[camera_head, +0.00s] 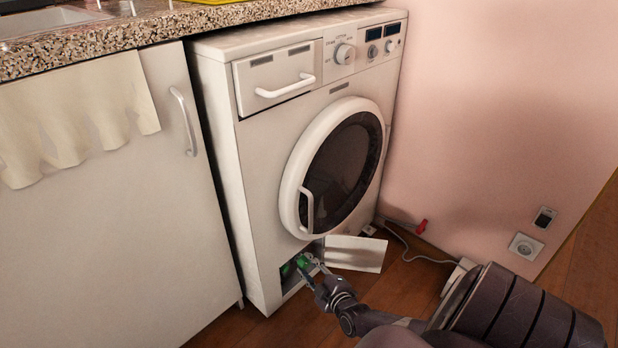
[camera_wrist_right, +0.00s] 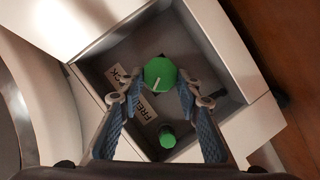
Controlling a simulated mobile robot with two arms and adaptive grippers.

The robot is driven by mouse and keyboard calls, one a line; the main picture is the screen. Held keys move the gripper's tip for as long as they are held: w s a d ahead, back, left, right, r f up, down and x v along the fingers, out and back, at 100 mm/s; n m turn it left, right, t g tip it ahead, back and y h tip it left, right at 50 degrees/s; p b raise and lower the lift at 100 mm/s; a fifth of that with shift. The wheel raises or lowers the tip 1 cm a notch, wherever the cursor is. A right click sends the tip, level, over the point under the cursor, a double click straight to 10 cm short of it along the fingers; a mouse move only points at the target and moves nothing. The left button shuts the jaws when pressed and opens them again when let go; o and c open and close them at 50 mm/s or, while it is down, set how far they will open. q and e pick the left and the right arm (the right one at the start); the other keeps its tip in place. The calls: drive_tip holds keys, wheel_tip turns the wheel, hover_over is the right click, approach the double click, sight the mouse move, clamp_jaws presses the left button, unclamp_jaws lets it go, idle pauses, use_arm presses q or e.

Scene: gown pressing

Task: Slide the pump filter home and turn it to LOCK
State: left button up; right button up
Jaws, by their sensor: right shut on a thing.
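The pump filter (camera_wrist_right: 160,74) is a round green cap with a white pointer line, seen in the right wrist view inside the recess low on the washing machine. My right gripper (camera_wrist_right: 160,80) is shut on it, one fingertip on each side. The filter also shows as a green spot in the head view (camera_head: 302,262), at the tip of my right gripper (camera_head: 311,267). Labels ending in "CK" (camera_wrist_right: 119,75) and starting with "FRE" (camera_wrist_right: 142,108) lie beside the cap, both partly hidden. How deep the filter sits cannot be told. My left gripper is not in view.
A smaller green knob (camera_wrist_right: 167,137) sits in the same recess. The open white flap (camera_head: 356,254) stands right of the recess. The washing machine (camera_head: 262,190) has its round door shut. A red-ended cable (camera_head: 421,226) lies on the floor by the pink wall.

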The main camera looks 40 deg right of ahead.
drive_tip(key=shift+w, duration=0.2)
drive_tip(key=shift+w, duration=0.35)
drive_tip(key=o, duration=1.3)
drive_tip(key=shift+s+a, duration=0.15)
drive_tip(key=shift+s, duration=0.35)
drive_tip(key=v, duration=1.1)
drive_tip(key=shift+r, duration=0.1)
